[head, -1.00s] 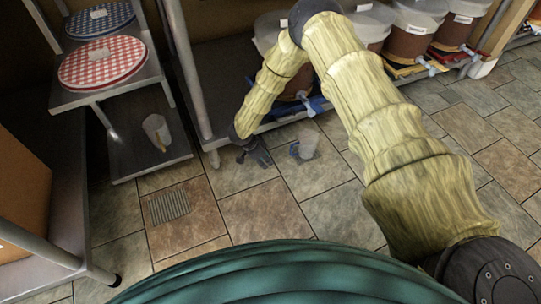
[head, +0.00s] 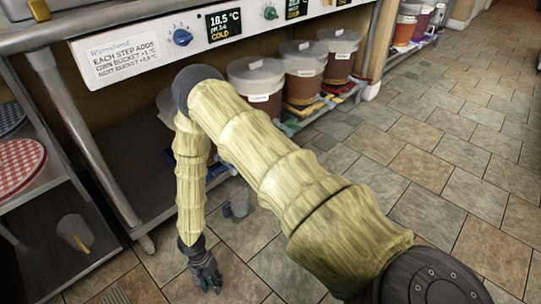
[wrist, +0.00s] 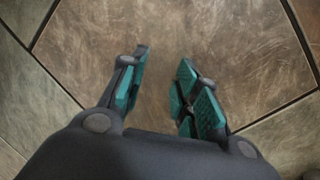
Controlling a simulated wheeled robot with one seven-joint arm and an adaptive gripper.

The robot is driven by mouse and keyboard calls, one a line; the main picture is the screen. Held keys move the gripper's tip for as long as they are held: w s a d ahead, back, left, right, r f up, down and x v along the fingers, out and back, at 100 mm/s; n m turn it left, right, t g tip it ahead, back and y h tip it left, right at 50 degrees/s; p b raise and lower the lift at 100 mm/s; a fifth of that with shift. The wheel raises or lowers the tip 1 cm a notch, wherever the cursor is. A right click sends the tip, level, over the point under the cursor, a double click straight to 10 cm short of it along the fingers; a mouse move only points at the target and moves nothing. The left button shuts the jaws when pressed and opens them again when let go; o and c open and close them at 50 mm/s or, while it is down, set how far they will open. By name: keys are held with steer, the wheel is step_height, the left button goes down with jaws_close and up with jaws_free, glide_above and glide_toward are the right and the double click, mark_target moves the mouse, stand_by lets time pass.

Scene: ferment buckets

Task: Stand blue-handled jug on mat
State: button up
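A translucent grey jug (head: 239,202) stands on the tiled floor behind my forearm in the head view; a bluish handle shows faintly at its left. Two round checked mats lie on the upper shelf at the left: a red-and-white one (head: 17,168) and a blue-and-white one (head: 10,117), both cut by the picture edge. My gripper (head: 207,283) points down in front of the jug, apart from it. In the wrist view my gripper (wrist: 158,95) has its teal-padded fingers apart, with only floor tile between them.
Another jug with a yellowish handle (head: 75,232) stands on the lower left shelf. Lidded buckets (head: 257,85) stand in a row on a low rack under a control panel (head: 115,60). A metal post and foot (head: 146,243) stand left of my arm. Open floor lies at right.

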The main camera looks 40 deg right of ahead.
steer(key=s+n, duration=0.1)
steer(key=s, duration=0.2)
steer(key=s+a+y, duration=0.1)
steer(key=s, duration=0.1)
steer(key=s+r+n, duration=0.1)
steer(key=s, duration=0.2)
steer(key=shift+s+a+r+n+y, duration=0.1)
steer(key=shift+s+a+n+y, duration=0.2)
steer(key=shift+a+y, duration=0.1)
steer(key=s, duration=0.1)
steer(key=s+r+n, duration=0.1)
steer(key=s, duration=0.1)
steer(key=s+n, duration=0.1)
steer(key=s, duration=0.1)
steer(key=shift+s+d+r+y, duration=0.2)
steer(key=shift+d+r+y, duration=0.1)
steer(key=shift+y, duration=0.1)
steer(key=s+d, duration=0.1)
steer(key=s+d+r+n+t, duration=0.1)
steer(key=s+d+r+n, duration=0.1)
steer(key=s, duration=0.1)
steer(key=shift+s+r+t, duration=0.1)
steer(key=shift+t, duration=0.2)
steer(key=s+d+r+n+t+h, duration=0.1)
steer(key=s+d+r+n+h, duration=0.1)
steer(key=d, duration=0.4)
steer(key=shift+s+d+r+n+h, duration=0.15)
steer(key=shift+s+r+n+h, duration=0.25)
steer(key=shift+s+r+n, duration=0.5)
steer(key=shift+s, duration=0.2)
